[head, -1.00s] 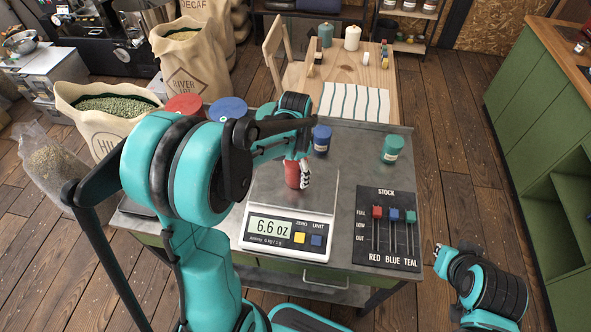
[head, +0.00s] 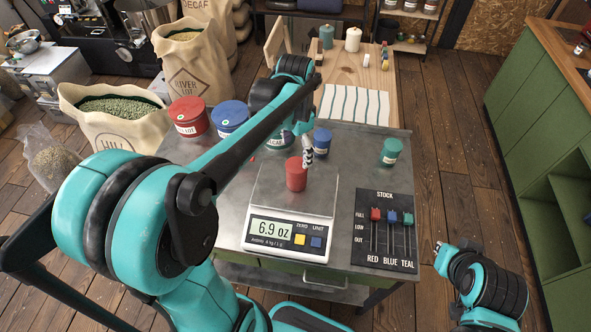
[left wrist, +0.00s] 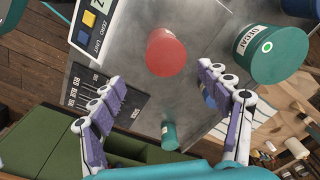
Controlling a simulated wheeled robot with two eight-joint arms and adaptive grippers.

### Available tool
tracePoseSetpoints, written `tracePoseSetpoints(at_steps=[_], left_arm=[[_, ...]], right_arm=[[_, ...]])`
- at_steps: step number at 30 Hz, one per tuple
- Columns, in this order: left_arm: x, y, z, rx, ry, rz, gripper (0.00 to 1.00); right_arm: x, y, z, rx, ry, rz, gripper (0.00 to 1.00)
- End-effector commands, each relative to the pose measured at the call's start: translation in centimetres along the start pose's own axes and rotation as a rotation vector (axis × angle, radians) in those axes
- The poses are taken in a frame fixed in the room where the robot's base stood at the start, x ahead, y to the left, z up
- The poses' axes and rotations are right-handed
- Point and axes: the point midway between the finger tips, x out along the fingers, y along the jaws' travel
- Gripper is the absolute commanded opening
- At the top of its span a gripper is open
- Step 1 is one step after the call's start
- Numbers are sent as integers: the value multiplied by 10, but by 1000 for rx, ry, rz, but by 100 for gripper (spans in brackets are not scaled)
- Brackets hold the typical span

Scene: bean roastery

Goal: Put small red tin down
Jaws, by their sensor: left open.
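The small red tin (head: 296,175) stands upright on the plate of the scale (head: 318,197), whose display reads 6.9 oz. My left gripper (head: 307,150) is just behind and above the tin, apart from it. In the left wrist view the red tin (left wrist: 166,52) lies beyond the spread fingers of my left gripper (left wrist: 165,103), with nothing between them. My right gripper (head: 438,247) is at the lower right, off the table edge, too small to tell its jaws.
Large red (head: 189,117) and blue (head: 229,118) tins stand back left; a teal DECAF tin (left wrist: 275,52) is close to my left gripper. Small blue (head: 321,142) and teal (head: 390,151) tins stand behind. The stock board (head: 387,230) lies right of the scale.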

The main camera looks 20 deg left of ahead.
Motion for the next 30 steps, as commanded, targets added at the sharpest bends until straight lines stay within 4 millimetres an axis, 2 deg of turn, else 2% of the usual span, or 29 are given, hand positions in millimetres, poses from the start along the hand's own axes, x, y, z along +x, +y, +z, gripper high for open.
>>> tracePoseSetpoints(at_steps=[9,18,24,30], left_arm=[[-21,54,35,-230,207,-118,76],[-15,97,66,-453,448,-167,76],[-7,110,76,-539,548,-166,76],[-6,112,77,-559,571,-164,76]], right_arm=[[0,0,0,0,0,0,0],[0,0,0,0,0,0,0],[0,0,0,0,0,0,0],[0,0,0,0,0,0,0]])
